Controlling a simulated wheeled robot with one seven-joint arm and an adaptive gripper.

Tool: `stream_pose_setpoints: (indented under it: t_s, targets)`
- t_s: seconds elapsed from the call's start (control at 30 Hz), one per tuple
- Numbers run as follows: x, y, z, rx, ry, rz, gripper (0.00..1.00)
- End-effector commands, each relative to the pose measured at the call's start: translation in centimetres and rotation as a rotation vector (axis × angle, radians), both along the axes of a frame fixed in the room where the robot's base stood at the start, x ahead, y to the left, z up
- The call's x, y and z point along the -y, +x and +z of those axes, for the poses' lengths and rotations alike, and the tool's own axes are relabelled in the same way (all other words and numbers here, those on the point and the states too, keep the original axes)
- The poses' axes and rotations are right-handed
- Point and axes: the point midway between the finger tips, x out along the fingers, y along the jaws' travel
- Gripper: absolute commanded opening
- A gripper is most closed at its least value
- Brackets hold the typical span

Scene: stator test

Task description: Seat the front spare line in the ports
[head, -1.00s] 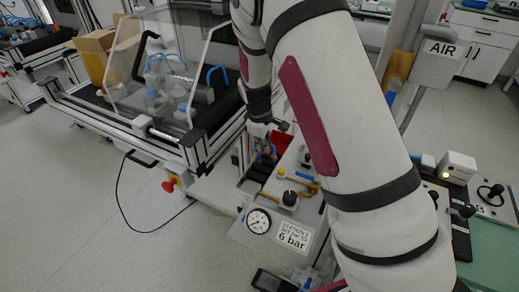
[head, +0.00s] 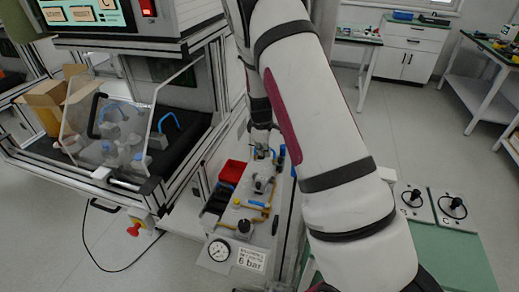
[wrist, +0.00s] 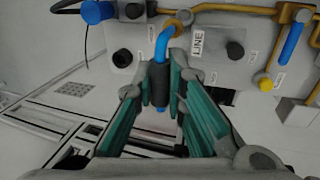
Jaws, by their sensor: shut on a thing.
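My gripper (wrist: 162,68) has teal pads and is shut on a short blue line (wrist: 161,46) with a dark sleeve around its middle. The line's blue top bends to the right, close to a brass fitting (wrist: 183,17) on the grey port panel (wrist: 215,60); I cannot tell whether they touch. A short blue lower end shows below the sleeve. In the head view my gripper (head: 262,145) is over the far part of the station, right of a red bin (head: 232,172); the line is too small there to make out clearly.
The panel carries a "LINE" label (wrist: 197,42), a black knob (wrist: 235,50), a yellow knob (wrist: 266,84) and a blue valve handle (wrist: 291,44). A gauge (head: 219,250) and a "6 bar" sign (head: 251,260) are at the station's front. A glazed machine (head: 120,125) stands left.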

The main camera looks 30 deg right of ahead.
Motion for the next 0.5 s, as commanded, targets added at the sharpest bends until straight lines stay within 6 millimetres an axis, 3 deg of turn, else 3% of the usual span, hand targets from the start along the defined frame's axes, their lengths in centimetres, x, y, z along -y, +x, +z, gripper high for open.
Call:
stream_pose_setpoints:
  t_s: [0.5]
  targets:
    - [0.0, 0.1, -3.6, -0.001, 0.001, 0.0, 0.0]
